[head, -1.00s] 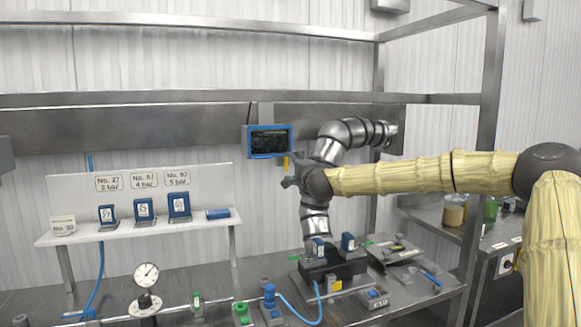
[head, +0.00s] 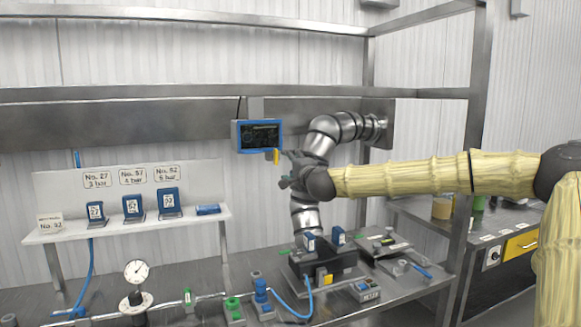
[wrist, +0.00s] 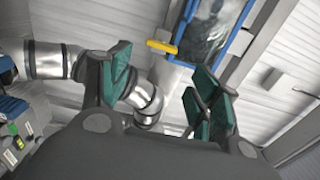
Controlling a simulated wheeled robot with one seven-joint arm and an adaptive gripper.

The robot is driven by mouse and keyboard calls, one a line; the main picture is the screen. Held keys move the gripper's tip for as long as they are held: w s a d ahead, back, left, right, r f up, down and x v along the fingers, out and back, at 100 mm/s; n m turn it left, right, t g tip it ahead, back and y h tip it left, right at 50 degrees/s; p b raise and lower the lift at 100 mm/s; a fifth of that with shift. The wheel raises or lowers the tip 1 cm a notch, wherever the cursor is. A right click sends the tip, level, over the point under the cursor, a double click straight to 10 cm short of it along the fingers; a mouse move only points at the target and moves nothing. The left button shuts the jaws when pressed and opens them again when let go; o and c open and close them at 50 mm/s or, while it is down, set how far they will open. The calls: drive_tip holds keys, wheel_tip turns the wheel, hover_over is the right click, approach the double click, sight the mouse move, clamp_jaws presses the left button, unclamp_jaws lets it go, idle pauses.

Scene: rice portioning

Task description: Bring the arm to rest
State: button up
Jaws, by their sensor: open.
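My arm, in a pale yellow sleeve, reaches in from the right in the head view. My gripper (head: 286,170) is raised above the bench, in front of the silver duct and just below right of the blue-framed screen (head: 259,135). In the wrist view my gripper (wrist: 160,88) has its green-padded fingers spread wide with nothing between them. The blue-framed screen also shows beyond the fingers in the wrist view (wrist: 212,32), with a yellow tab beside it. The gripper appears apart from the screen and the duct.
A silver duct (head: 322,142) runs down to a black device (head: 325,266) on the steel bench (head: 180,296). A white shelf (head: 120,229) at left holds several blue blocks. A pressure gauge (head: 136,272) stands at front left. Rack posts (head: 470,150) stand near my arm.

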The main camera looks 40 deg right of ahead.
drive_tip(key=shift+f, duration=0.1)
drive_tip(key=a+f+n+g+y, duration=0.1)
drive_tip(key=a+f+n, duration=0.2)
drive_tip(key=a+f, duration=0.45)
drive_tip(key=a+f+n+g+y, duration=0.25)
drive_tip(key=a+f, duration=0.25)
drive_tip(key=f, duration=0.6)
drive_tip(key=s+a+f+n+g+y, duration=0.1)
drive_tip(key=s+a+f+n+g, duration=0.15)
drive_tip(key=s+a+f, duration=0.65)
drive_tip(key=a+f+n+g, duration=0.1)
drive_tip(key=a+f+n, duration=0.2)
drive_tip(key=f, duration=1.3)
drive_tip(key=s+a+f+n+g, duration=0.2)
drive_tip(key=s+a+f+g, duration=0.15)
drive_tip(key=s+f, duration=0.6)
drive_tip(key=s+a+f+n+g, duration=0.2)
drive_tip(key=s+a+f+n, duration=0.15)
drive_tip(key=s+f, duration=0.65)
drive_tip(key=s+a+f+n+g, duration=0.1)
drive_tip(key=s+f+n+g, duration=0.1)
drive_tip(key=s, duration=1.1)
drive_tip(key=s+a+f+n+g, duration=0.1)
drive_tip(key=s+f+g, duration=0.2)
drive_tip(key=s, duration=1)
wheel_tip(320, 180, down, 2)
drive_tip(key=shift+a+f+n, duration=0.1)
drive_tip(key=shift+a+n, duration=0.25)
